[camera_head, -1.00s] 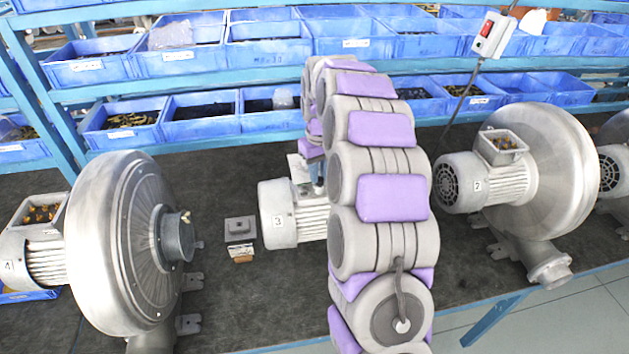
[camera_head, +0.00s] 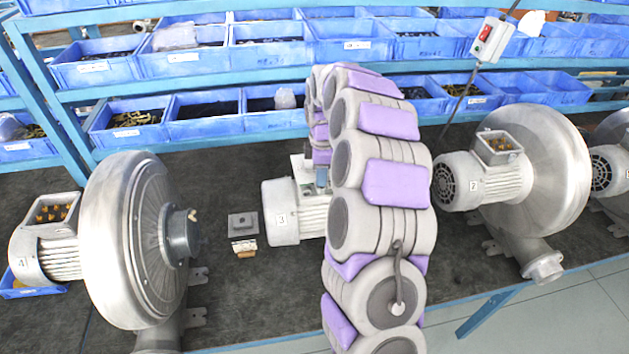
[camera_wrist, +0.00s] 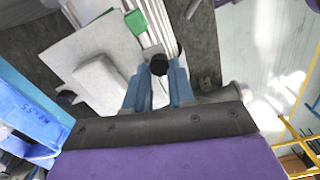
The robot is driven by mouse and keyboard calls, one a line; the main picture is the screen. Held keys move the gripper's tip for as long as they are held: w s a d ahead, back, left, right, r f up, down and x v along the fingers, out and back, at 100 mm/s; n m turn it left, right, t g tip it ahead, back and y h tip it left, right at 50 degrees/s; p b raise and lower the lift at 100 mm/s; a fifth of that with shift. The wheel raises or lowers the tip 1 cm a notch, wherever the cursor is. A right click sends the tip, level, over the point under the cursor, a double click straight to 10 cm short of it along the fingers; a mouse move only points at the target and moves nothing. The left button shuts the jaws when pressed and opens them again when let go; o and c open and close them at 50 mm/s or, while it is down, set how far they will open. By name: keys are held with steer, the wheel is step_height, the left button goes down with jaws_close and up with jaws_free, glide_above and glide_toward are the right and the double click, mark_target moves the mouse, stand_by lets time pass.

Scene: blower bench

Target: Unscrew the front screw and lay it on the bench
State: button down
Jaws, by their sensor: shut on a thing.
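The motor marked 3 (camera_head: 283,212) lies on the bench in the middle of the head view, with its right part behind my arm. My gripper (camera_wrist: 158,74) points down over this motor, and its blue fingers also show in the head view (camera_head: 322,178). In the wrist view the fingers are closed about a small dark round piece (camera_wrist: 158,64), which looks like the screw's head. I cannot tell whether the screw is still in its thread. The ribbed motor housing (camera_wrist: 150,25) lies behind it.
A grey square cover (camera_head: 243,225) and a small box (camera_head: 244,247) lie left of the motor. Blower 4 (camera_head: 125,240) stands at left, blower 2 (camera_head: 540,170) at right. Dark bench top (camera_head: 235,300) is bare in front. Shelves of blue bins (camera_head: 205,118) stand behind.

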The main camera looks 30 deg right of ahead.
steer(key=n+p, duration=0.1)
steer(key=n, duration=0.1)
steer(key=d+n+p, duration=0.1)
steer(key=n, duration=0.2)
steer(key=shift+r, duration=0.2)
steer(key=n+p, duration=0.1)
steer(key=n, duration=0.3)
steer(key=shift+p, duration=0.4)
steer(key=shift+f, duration=0.1)
